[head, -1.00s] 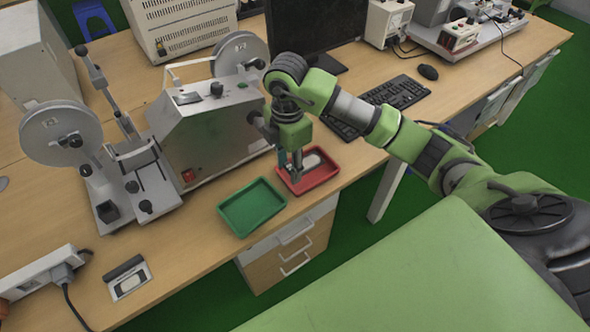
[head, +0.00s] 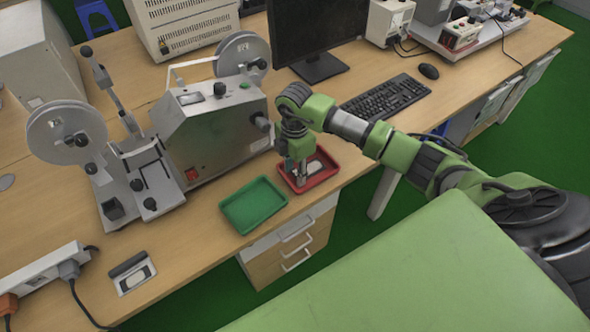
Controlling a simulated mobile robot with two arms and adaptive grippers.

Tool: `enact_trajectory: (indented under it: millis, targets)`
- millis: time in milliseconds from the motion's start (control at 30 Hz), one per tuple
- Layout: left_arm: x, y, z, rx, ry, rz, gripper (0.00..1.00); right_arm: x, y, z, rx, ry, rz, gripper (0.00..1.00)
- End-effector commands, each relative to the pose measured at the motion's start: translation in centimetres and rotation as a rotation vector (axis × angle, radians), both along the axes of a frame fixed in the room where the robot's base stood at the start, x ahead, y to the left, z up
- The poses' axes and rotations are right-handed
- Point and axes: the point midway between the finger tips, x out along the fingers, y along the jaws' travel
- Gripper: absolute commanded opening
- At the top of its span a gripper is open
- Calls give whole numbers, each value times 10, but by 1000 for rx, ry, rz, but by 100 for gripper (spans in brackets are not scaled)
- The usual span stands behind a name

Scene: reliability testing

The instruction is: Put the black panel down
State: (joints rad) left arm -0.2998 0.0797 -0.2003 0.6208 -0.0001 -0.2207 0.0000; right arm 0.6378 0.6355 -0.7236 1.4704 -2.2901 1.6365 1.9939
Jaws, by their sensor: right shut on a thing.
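My right gripper (head: 302,180) points down inside the red tray (head: 330,178) at the desk's front edge. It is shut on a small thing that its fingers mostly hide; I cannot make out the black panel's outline. A pale piece (head: 315,168) lies in the red tray beside the fingers. The green tray (head: 254,206) stands just left of the red one and is empty. My left gripper is not in view.
A grey machine with reels (head: 215,135) stands close behind the trays. A small framed piece with a black strip (head: 132,272) and a power strip (head: 45,270) lie at the left. A keyboard (head: 388,98) and a monitor (head: 315,35) are behind my right arm.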

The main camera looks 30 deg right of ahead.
Motion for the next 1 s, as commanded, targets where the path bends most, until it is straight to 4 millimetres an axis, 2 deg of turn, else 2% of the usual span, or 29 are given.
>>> enact_trajectory:
  millis: [100,133,167,200,467,633,767,1000]
  targets:
    - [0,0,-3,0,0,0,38,0,0,-4,0,0,0,16]
    - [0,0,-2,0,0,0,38,0,0,-3,0,0,0,42]
    - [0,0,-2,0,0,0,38,0,0,-2,0,0,0,49]
    - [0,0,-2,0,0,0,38,0,0,-2,0,0,0,51]
    - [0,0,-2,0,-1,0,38,0,0,-2,0,0,-1,51]
    - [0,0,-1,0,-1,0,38,1,0,6,0,-1,0,51]
    - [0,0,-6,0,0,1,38,1,-1,28,-2,-5,0,51]
    - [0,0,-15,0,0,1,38,2,0,80,0,-5,0,51]
